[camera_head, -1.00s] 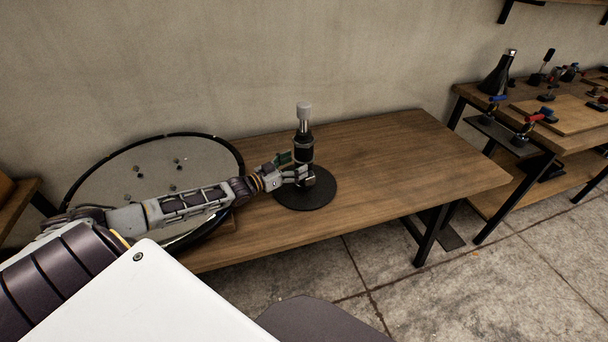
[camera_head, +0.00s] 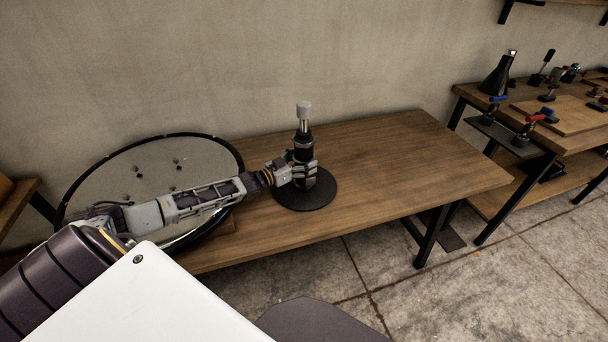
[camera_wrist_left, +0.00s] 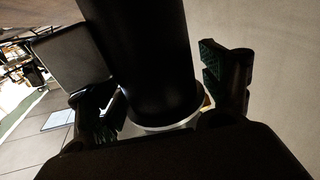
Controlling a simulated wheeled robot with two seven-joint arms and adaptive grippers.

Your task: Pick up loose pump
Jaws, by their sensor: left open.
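The pump (camera_head: 304,146) stands upright on a round black base (camera_head: 318,197) on the wooden table. It has a dark body and a grey cap on a silver rod. My left gripper (camera_head: 303,172) is at the lower part of the body, with its fingers open around it. In the left wrist view the dark pump body (camera_wrist_left: 145,55) fills the middle between the two fingers of the left gripper (camera_wrist_left: 165,80). A gap shows between the body and the right finger; the left finger is close to the body. My right gripper is not in view.
The table (camera_head: 410,160) is clear right of the pump. A second workbench (camera_head: 570,135) with a dark bottle (camera_head: 496,76) and several tools stands at the right.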

